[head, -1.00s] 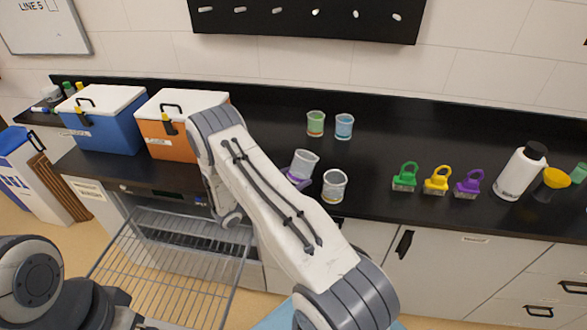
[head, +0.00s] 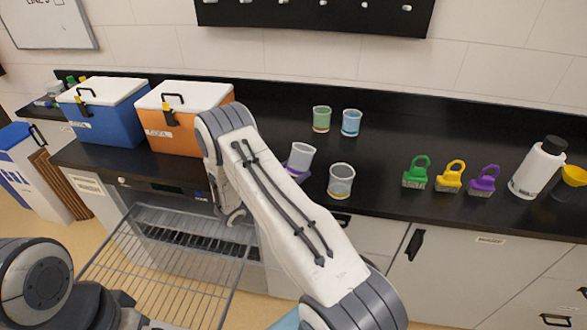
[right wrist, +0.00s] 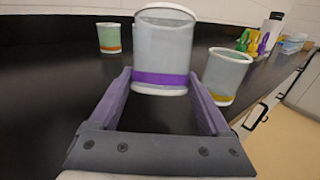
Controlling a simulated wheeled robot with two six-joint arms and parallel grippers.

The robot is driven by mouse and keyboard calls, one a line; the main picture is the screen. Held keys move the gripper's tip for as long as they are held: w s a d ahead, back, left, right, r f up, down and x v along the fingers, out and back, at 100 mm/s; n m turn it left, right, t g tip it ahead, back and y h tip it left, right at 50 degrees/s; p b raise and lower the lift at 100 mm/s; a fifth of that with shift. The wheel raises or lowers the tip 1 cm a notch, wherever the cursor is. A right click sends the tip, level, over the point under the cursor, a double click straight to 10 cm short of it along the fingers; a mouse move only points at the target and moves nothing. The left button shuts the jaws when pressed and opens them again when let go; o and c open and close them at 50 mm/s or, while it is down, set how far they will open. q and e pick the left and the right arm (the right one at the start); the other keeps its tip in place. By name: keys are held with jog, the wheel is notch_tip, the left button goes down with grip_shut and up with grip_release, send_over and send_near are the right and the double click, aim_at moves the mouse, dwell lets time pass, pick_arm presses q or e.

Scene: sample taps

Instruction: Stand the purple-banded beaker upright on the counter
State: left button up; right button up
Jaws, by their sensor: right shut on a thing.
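The purple-banded beaker (head: 302,157) is held over the front part of the black counter in the head view, leaning a little. In the right wrist view the beaker (right wrist: 163,50) shows its rim up and its purple band low, between the two purple fingers. My right gripper (right wrist: 160,80) is shut on it near the band. In the head view my right arm hides most of that gripper. I cannot tell whether the beaker's base touches the counter. My left gripper is out of view.
A yellow-banded beaker (head: 341,182) stands close to the right of the held one. A green beaker (head: 321,119) and a blue beaker (head: 351,123) stand behind. An orange cooler (head: 185,128) is to the left.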

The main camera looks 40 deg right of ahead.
jog(key=shift+f+b, duration=0.3)
jog(key=shift+f, duration=0.5)
jog(key=o, duration=1.3)
jog(key=a+b, duration=0.1)
jog(key=a, duration=0.6)
jog(key=s+a+b, duration=0.1)
jog(key=a, duration=0.2)
jog(key=shift+a+b, duration=0.2)
jog(key=shift+b, duration=0.15)
jog(key=shift+d, duration=0.1)
